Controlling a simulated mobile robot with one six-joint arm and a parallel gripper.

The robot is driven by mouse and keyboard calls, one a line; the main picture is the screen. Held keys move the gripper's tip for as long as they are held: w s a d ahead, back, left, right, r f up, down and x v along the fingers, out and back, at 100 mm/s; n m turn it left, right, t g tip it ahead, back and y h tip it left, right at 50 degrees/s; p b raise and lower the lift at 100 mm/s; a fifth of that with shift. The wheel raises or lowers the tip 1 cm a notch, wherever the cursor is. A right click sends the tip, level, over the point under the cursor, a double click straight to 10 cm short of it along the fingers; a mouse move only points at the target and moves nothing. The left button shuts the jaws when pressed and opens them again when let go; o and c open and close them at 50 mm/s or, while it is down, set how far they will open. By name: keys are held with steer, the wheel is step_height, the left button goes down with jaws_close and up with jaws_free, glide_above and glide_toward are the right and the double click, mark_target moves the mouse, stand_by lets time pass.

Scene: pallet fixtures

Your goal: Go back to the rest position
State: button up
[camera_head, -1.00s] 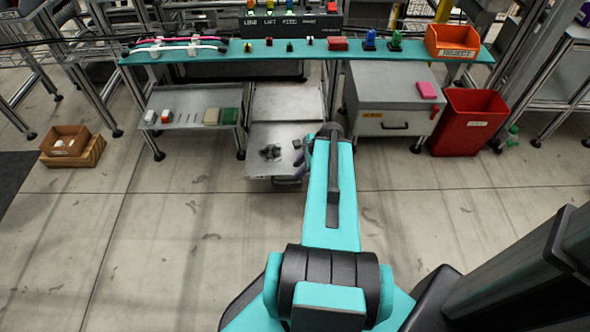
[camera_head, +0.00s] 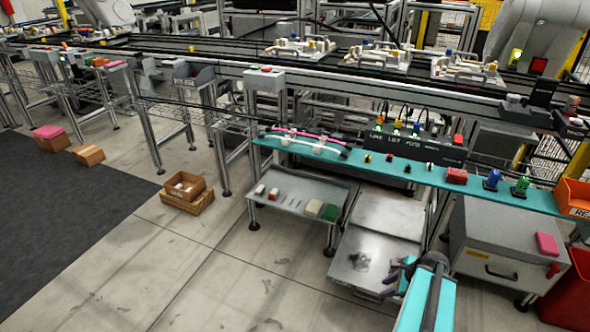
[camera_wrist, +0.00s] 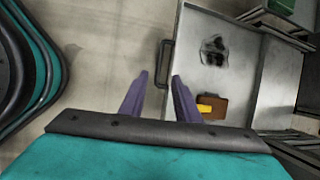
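My gripper (camera_wrist: 158,92) shows in the wrist view with its two purple fingers apart and nothing between them. Past the fingertips lies the floor and the handle of a grey metal tray or drawer (camera_wrist: 270,75). In the head view my gripper (camera_head: 396,278) is small and partly hidden by my teal arm, in front of the low grey tray (camera_head: 345,262). A dark patch or item (camera_wrist: 214,50) lies on that tray, and a brown piece with a yellow mark (camera_wrist: 212,106) shows nearer the fingers.
A teal shelf (camera_head: 400,177) holds cables, small parts and an orange bin (camera_head: 573,195). Below it stand a side tray (camera_head: 290,197), a grey cabinet (camera_head: 500,245) and a red bin (camera_head: 572,295). Cardboard boxes (camera_head: 187,200) sit on the floor. Open floor (camera_head: 220,270) lies at left.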

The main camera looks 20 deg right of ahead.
steer(key=w+a+r+n+g+y+p, duration=0.15)
steer(key=a+p, duration=0.25)
steer(key=a, duration=0.5)
steer(key=w+a+n+g+p, duration=0.1)
steer(key=a+n+p, duration=0.2)
steer(key=a, duration=0.5)
steer(key=w+a+n+g+y+p, duration=0.15)
steer(key=a+p, duration=0.25)
steer(key=a, duration=0.5)
steer(key=s+a+n+g+h+p, duration=0.2)
steer(key=s+a+n+g+p, duration=0.3)
steer(key=s+a+n, duration=0.5)
steer(key=s+n+g+h+p, duration=0.1)
steer(key=s+n+h+p, duration=0.1)
steer(key=s+n, duration=0.4)
steer(key=shift+s+n+h+p, duration=0.35)
steer(key=shift+n+p, duration=0.35)
steer(key=shift+n, duration=1.6)
steer(key=shift+w, duration=0.1)
